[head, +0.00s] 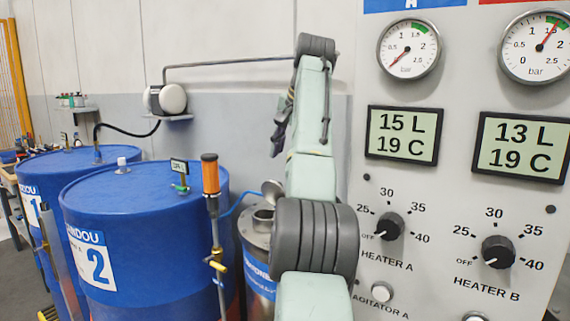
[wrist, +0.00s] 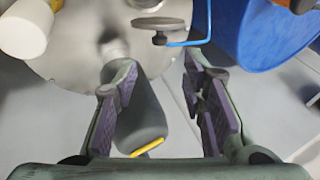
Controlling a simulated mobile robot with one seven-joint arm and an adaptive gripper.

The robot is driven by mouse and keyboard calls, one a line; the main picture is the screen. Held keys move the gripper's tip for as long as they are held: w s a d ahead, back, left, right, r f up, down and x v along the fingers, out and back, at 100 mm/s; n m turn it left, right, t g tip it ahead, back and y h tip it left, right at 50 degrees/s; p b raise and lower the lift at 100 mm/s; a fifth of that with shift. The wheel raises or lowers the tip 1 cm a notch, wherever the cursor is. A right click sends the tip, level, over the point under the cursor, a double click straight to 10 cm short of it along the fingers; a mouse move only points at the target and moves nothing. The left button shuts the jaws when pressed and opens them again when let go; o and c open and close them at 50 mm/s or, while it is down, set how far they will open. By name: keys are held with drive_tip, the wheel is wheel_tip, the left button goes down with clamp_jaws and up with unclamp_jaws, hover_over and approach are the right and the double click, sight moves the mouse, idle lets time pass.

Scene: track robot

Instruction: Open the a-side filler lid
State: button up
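In the head view, a metal tank (head: 257,250) stands behind my arm, partly hidden by it. On its top is a short round filler neck (head: 263,216) with a dark inside. A grey disc-shaped lid (head: 272,192) stands tilted up behind the neck, apparently open. In the wrist view, the lid (wrist: 158,22) shows as a flat disc with a small knob under it, beyond the fingertips. My gripper (wrist: 158,76) is open, its purple-padded fingers wide apart and not touching the lid. A grey cylinder with a yellow strip shows between and below the fingers.
Two blue drums (head: 150,225) (head: 50,170) stand left of the tank. A blue hose (wrist: 188,43) passes close to the lid. An orange-topped fitting (head: 210,175) rises before the tank. A panel (head: 460,200) with gauges and knobs is close on the right.

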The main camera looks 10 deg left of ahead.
drive_tip(key=shift+s+r, duration=0.1)
drive_tip(key=shift+r, duration=0.15)
drive_tip(key=shift+c, duration=0.3)
